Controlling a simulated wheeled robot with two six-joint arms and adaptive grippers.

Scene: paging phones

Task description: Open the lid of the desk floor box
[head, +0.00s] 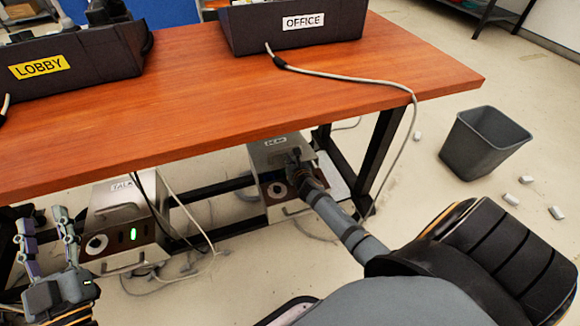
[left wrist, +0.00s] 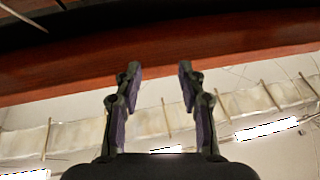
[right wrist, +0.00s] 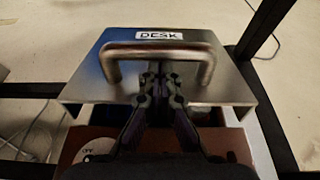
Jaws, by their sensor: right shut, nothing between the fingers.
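The desk floor box (head: 284,187) stands on the floor under the table. Its metal lid (right wrist: 215,88) carries a DESK label and a bar handle (right wrist: 112,68) in the right wrist view. My right gripper (right wrist: 160,78) is shut and empty, its fingertips at the middle of the handle bar. I cannot tell whether they touch it. In the head view my right gripper (head: 296,163) partly hides the lid. My left gripper (head: 66,222) is open and empty, left of another box.
The wooden table (head: 230,90) overhangs the boxes, with dark LOBBY (head: 100,55) and OFFICE (head: 345,25) holders on top. A second floor box (head: 122,228) with a green light stands at left. Cables trail nearby. A grey bin (head: 484,143) stands right.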

